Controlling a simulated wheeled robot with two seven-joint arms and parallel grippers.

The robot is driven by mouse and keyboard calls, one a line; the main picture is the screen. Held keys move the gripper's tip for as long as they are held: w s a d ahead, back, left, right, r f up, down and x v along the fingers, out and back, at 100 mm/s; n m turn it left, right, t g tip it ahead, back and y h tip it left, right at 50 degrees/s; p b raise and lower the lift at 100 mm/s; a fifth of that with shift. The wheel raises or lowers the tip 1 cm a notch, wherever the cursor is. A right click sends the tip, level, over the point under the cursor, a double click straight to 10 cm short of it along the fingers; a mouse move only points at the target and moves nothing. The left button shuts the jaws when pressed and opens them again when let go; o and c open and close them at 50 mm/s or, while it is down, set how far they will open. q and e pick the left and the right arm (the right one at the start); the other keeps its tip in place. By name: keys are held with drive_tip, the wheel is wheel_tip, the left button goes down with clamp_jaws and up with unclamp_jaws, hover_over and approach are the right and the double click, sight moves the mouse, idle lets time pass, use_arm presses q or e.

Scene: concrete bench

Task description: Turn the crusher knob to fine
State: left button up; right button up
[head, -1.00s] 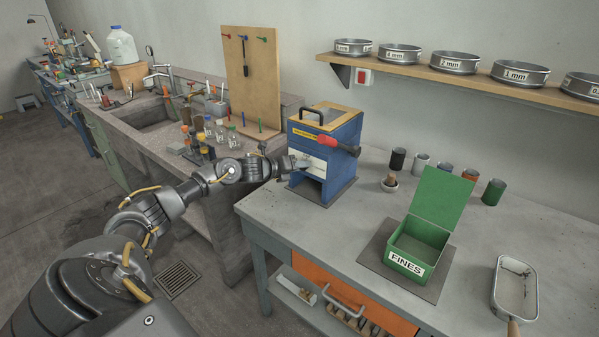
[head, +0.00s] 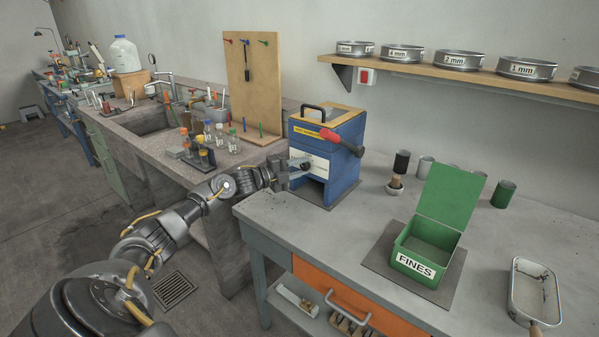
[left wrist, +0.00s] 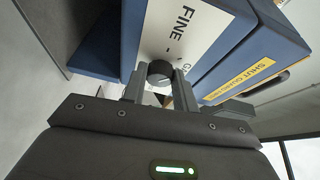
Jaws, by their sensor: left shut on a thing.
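The crusher (head: 345,135) is a blue box with a white front panel, a black top handle and a red-gripped lever. Its dark round knob (left wrist: 160,72) sits on the white panel in the left wrist view, with the word FINE printed above it. A small part of the knob (head: 307,165) shows in the head view. My left gripper (left wrist: 160,84) is at the panel, its two fingers on either side of the knob and shut on it. The knob's pointer is not clear. My right gripper is not in view.
A green FINES box (head: 425,255) with its lid up stands on a dark mat right of the crusher. Several small cups stand behind it, and a metal scoop (head: 535,290) lies at the right. A sink bench (head: 120,125) is at the left. Sieves line the wall shelf (head: 440,68).

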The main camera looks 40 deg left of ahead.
use_arm(q)
drive_tip(key=n, duration=0.1)
drive_tip(key=n+t, duration=0.1)
drive_tip(key=n, duration=0.1)
drive_tip(key=shift+f+n+t+b, duration=0.25)
drive_tip(key=shift+n+t+b, duration=0.05)
drive_tip(key=shift+n, duration=0.1)
drive_tip(key=n, duration=0.2)
drive_tip(key=n+t, duration=0.1)
drive_tip(key=n, duration=0.1)
drive_tip(key=shift+d+n+t+y, duration=0.1)
drive_tip(key=shift+n+t+y, duration=0.2)
drive_tip(key=shift+y, duration=0.1)
drive_tip(key=shift+n, duration=0.3)
drive_tip(key=o, duration=1)
drive_tip(key=shift+c, duration=0.2)
